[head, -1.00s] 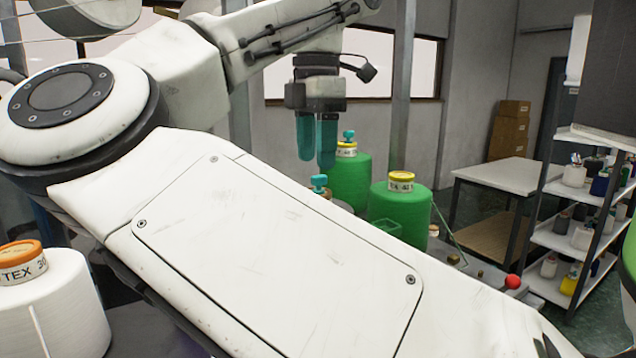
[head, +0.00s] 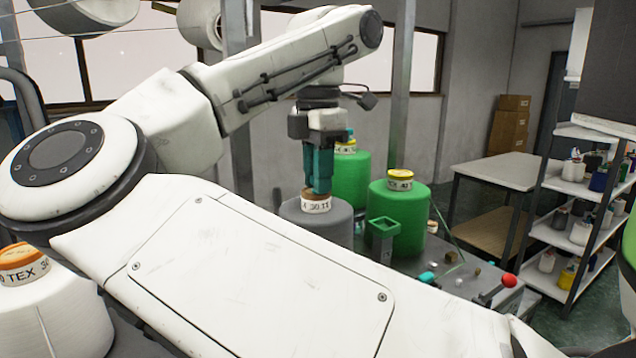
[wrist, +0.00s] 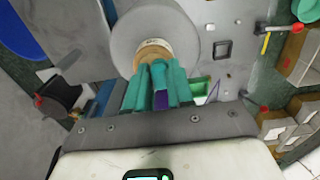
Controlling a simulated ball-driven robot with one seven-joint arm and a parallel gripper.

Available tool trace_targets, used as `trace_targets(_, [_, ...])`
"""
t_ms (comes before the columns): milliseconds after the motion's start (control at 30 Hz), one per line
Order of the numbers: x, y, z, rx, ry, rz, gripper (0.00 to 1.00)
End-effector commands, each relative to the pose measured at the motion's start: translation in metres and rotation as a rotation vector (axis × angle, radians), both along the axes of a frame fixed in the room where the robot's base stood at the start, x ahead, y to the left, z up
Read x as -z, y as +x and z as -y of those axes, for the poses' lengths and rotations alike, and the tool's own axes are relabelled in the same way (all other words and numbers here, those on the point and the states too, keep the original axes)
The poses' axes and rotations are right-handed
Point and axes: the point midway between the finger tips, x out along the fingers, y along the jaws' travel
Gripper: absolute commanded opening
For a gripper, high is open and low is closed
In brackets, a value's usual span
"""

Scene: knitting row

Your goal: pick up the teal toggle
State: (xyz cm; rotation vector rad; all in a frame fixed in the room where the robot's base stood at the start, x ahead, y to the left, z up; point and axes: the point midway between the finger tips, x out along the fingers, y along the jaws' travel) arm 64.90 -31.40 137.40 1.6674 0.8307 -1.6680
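The teal toggle sits on top of a grey thread cone (head: 318,224) with a brown-rimmed label. It is mostly hidden by my gripper (head: 319,187) in the head view. My gripper has teal fingers, pointing down just over the cone's top. In the wrist view, my gripper (wrist: 160,85) has its fingers close together on either side of a teal piece (wrist: 159,74), which seems to be the toggle. The same cone (wrist: 155,28) shows just beyond the fingertips. The fingers appear shut on the toggle, though similar colours blur the edges.
Two green cones (head: 400,215) stand behind and right of the grey one; the rear one has a teal top piece (head: 349,133). A green square holder (head: 383,240) and a red-knobbed lever (head: 509,281) stand to the right. A white cone (head: 55,315) is at left front.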

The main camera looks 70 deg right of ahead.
Motion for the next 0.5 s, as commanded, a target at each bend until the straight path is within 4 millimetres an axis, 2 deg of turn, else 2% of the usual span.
trace_targets(133, [-0.0002,0.0002,0.0,0.0,-0.001,0.001,0.04])
trace_targets(500, [-0.0015,0.0002,0.0001,0.0,-0.001,0.001,0.03])
